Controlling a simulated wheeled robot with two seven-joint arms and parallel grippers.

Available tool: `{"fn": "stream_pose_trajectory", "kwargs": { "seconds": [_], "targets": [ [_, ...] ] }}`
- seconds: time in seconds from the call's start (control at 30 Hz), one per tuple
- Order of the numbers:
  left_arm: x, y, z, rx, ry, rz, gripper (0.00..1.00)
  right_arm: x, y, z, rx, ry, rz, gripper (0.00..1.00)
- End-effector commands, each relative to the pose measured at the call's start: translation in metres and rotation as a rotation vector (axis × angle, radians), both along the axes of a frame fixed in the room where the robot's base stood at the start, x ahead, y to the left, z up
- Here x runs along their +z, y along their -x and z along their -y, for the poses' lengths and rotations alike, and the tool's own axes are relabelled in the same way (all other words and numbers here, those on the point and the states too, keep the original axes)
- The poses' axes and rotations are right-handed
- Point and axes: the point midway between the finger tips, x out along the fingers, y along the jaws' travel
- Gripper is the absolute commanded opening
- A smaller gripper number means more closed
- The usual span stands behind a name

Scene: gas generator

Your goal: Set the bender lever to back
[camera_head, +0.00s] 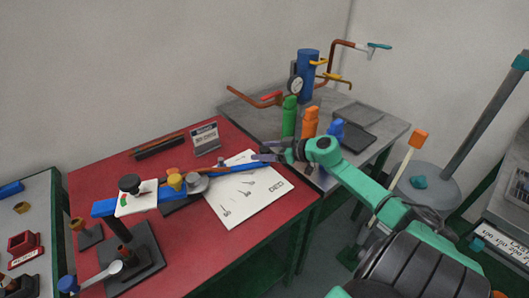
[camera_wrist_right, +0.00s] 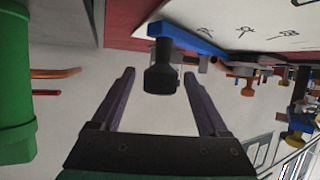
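The bender (camera_head: 175,185) stands on the red table. Its blue lever (camera_head: 240,168) reaches out to the right over a white sheet. In the right wrist view the blue lever (camera_wrist_right: 188,40) ends in a black handle (camera_wrist_right: 160,75). My right gripper (camera_head: 270,154) is at the lever's right end. In the right wrist view the gripper (camera_wrist_right: 159,73) is open, with one finger on each side of the black handle and visible gaps between. In the head view the gripper hides most of the handle. My left gripper is not in view.
The white sheet (camera_head: 250,205) with drawings lies under the lever on the red table (camera_head: 270,238). A grey table (camera_head: 385,127) behind holds green (camera_head: 289,118), orange (camera_head: 310,122) and blue (camera_head: 336,129) bottles near my right arm. A small sign (camera_head: 205,138) stands at the red table's back.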

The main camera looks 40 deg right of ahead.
Motion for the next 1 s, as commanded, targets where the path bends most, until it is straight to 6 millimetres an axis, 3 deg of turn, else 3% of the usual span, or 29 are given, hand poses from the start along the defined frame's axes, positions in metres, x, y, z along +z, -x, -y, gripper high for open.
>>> {"fn": "stream_pose_trajectory", "kwargs": {
  "seconds": [0.27,0.47,1.0],
  "targets": [
    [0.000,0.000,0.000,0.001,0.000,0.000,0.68,0.000,0.001,0.000,0.000,-0.001,0.000,0.76],
    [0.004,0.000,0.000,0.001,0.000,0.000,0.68,0.006,0.016,0.006,-0.001,-0.001,-0.005,0.76],
    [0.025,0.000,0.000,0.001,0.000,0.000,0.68,0.053,0.119,0.045,0.000,-0.001,0.000,0.76]
  ]
}}
